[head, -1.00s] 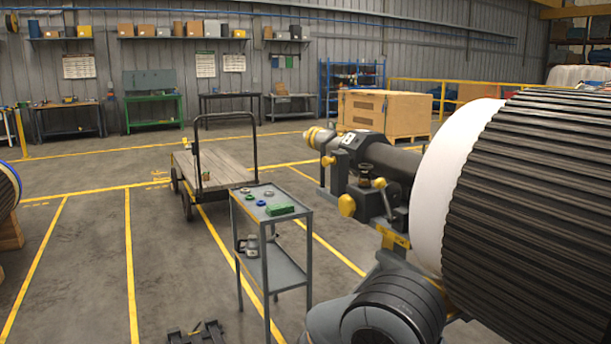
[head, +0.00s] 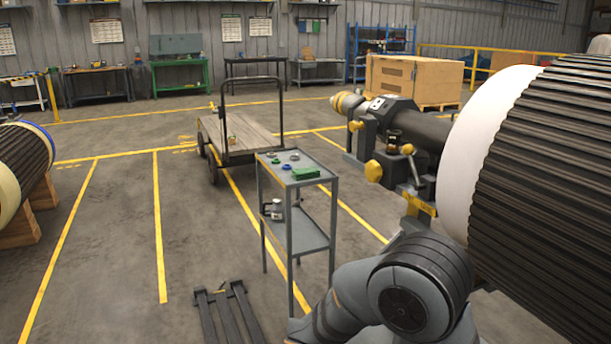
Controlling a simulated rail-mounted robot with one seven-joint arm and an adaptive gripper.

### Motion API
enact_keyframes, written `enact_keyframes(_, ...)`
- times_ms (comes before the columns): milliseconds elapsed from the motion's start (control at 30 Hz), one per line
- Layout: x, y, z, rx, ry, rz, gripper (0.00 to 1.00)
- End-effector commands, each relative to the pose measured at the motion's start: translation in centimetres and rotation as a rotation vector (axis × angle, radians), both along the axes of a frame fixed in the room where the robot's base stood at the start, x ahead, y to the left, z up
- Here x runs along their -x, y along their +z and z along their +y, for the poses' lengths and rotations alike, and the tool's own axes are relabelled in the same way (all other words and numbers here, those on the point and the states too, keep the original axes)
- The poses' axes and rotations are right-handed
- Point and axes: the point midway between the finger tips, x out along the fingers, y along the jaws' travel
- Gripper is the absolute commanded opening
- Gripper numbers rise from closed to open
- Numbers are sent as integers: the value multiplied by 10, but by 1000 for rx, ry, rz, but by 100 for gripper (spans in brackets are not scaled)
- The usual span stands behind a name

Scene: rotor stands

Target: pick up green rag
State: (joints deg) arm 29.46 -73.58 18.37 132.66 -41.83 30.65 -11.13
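A green rag (head: 305,174), a small folded block in shape, lies on the top shelf of a narrow grey trolley (head: 318,185), near its right side. My gripper is not in view. Only links of my arm show at the lower right, in front of and below the trolley's right side, and they are apart from the rag.
Small rings lie beside the rag, including a blue ring (head: 287,167). Metal parts (head: 273,208) sit on the lower shelf. A flatbed cart (head: 243,135) stands behind, a large ribbed rotor (head: 545,170) at right, a dark floor frame (head: 228,312) in front.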

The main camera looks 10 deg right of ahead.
Motion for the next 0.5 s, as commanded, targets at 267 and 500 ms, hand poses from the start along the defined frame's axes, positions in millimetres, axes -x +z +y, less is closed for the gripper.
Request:
enact_keyframes(267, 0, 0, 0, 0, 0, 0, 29)
enact_keyframes(500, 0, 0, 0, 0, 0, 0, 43)
